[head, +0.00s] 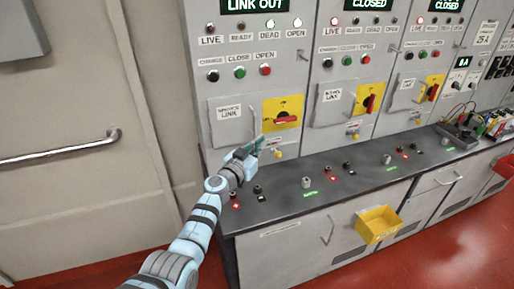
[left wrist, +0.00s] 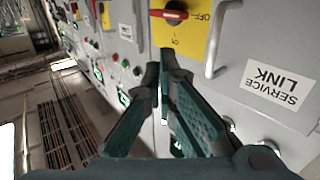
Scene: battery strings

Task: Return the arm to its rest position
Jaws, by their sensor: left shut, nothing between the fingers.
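My left arm (head: 196,232) reaches from the bottom of the head view up to the first cabinet. My left gripper (head: 257,146) is shut and empty, in front of the first cabinet's lower face. It is just below and left of the red rotary switch (head: 286,119) on its yellow plate. In the left wrist view, the gripper's fingertips (left wrist: 163,72) are together, close to the yellow plate with the red switch (left wrist: 176,14). The service link door (head: 232,119) is beside the gripper; its label (left wrist: 277,84) shows upside down in the left wrist view. My right gripper is not in view.
A dark counter (head: 275,204) with knobs and red and green lights runs below the cabinets. A yellow bin (head: 378,225) hangs on its front. A grey tray (head: 455,134) with cables lies at the right. A metal handrail (head: 60,149) is on the left wall.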

